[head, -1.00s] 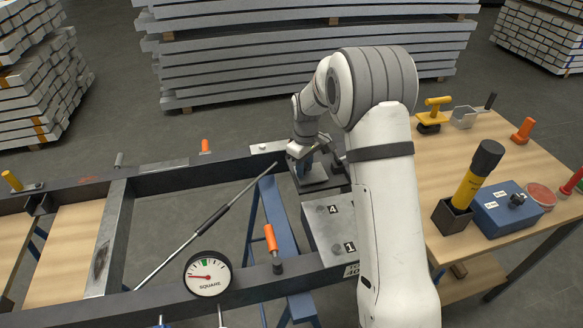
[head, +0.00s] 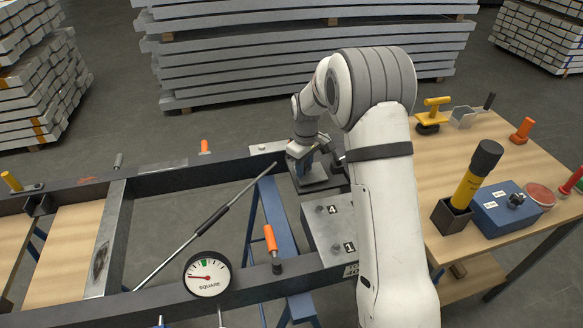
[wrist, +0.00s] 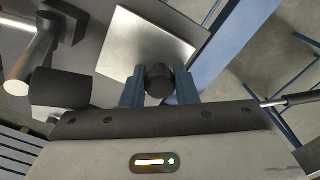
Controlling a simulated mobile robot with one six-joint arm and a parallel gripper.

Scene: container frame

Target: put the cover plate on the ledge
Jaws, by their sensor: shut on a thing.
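The cover plate (wrist: 140,40) is a flat square metal plate with a black knob (wrist: 159,82) in the wrist view. My gripper (wrist: 160,88) has its blue fingers on both sides of the knob and is shut on it. In the head view, my gripper (head: 307,163) is at the far right corner of the dark frame, with the plate (head: 314,181) under it. My arm hides part of this corner. I cannot tell whether the plate touches what is below it, and I cannot make out the ledge for certain.
A grey panel (head: 322,228) marked 4 and 1 lies in front of the plate. A round gauge (head: 207,274), an orange-handled tool (head: 271,242) and a long rod (head: 210,221) are at the frame (head: 155,296). A wooden bench (head: 450,160) with tools stands at right.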

